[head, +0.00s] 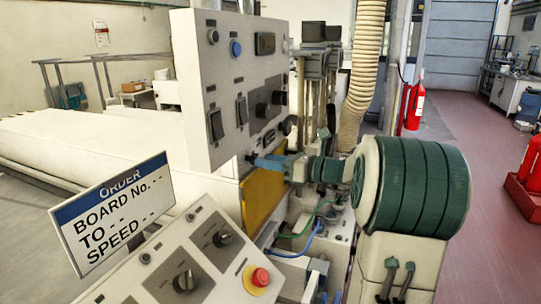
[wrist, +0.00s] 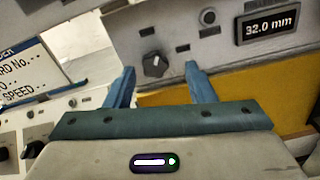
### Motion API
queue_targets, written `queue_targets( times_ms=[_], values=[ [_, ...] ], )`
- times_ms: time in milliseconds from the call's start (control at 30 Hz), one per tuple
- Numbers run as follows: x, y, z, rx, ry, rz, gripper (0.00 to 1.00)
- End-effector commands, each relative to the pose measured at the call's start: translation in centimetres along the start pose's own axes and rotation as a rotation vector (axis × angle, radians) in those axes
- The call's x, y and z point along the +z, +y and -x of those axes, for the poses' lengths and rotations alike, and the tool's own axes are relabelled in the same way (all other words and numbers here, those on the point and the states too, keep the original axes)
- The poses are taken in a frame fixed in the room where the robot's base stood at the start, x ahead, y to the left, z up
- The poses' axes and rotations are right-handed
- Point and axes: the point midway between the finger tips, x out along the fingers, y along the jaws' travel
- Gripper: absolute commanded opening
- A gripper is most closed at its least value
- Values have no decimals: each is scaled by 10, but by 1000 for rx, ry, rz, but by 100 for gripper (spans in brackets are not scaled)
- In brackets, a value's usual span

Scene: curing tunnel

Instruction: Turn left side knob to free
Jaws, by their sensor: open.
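A dark round knob (wrist: 154,65) with a pale mark sits on a light grey panel (wrist: 215,45) in the wrist view. Small labels around it are too small to read. My gripper (wrist: 159,70) is open, with one blue finger to each side of the knob in the picture. I cannot tell whether the fingers touch it or stop short of it. In the head view my gripper (head: 258,161) is at the lower right edge of the upright control panel (head: 222,125), above a yellow plate (head: 263,200). I cannot make out the knob there.
A display (wrist: 268,24) reading 32.0 mm is right of the knob. An order sign (head: 115,212) stands at the left. A sloped console (head: 200,255) with knobs and a red stop button (head: 258,278) lies below. A ribbed hose (head: 362,70) hangs behind my arm.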

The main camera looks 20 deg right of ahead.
Motion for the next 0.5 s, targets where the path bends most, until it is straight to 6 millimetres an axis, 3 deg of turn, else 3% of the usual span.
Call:
queue_targets(
  times_ms=[200,500],
  values=[
    [2,10,-26,3,3,9,50],
    [3,20,-32,2,4,17,50]
  ],
)
